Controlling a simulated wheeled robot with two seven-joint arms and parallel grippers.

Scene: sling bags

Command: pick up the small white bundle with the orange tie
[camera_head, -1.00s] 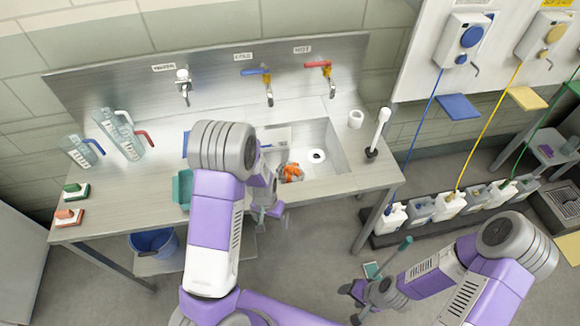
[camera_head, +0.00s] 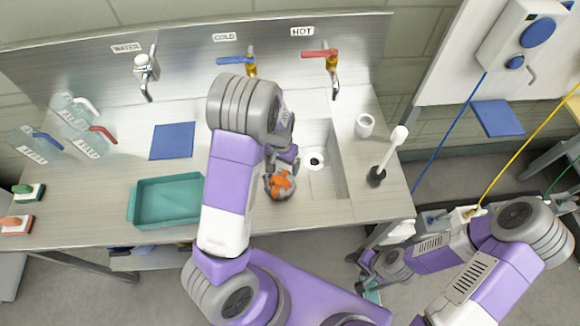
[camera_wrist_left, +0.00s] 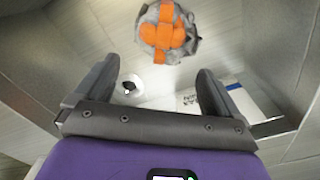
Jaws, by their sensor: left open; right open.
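The small greyish-white bundle with the orange tie (camera_head: 281,184) lies in the sink (camera_head: 335,180), near its front left. In the left wrist view the bundle (camera_wrist_left: 165,32) shows at the top centre, beyond the fingertips and apart from them. My left gripper (camera_head: 288,150) is over the sink, just behind the bundle in the head view, partly hidden by my own arm. In the left wrist view its fingers (camera_wrist_left: 158,70) are spread with nothing between them. My right gripper (camera_head: 366,270) is low, in front of the counter at the right, open.
The sink drain (camera_head: 316,161) is right of the bundle. A white packet with lettering (camera_wrist_left: 240,102) is by the left gripper's right finger. A brush (camera_head: 387,160) and white cup (camera_head: 365,125) stand right of the sink. A teal tray (camera_head: 165,202) and blue cloth (camera_head: 172,141) lie left.

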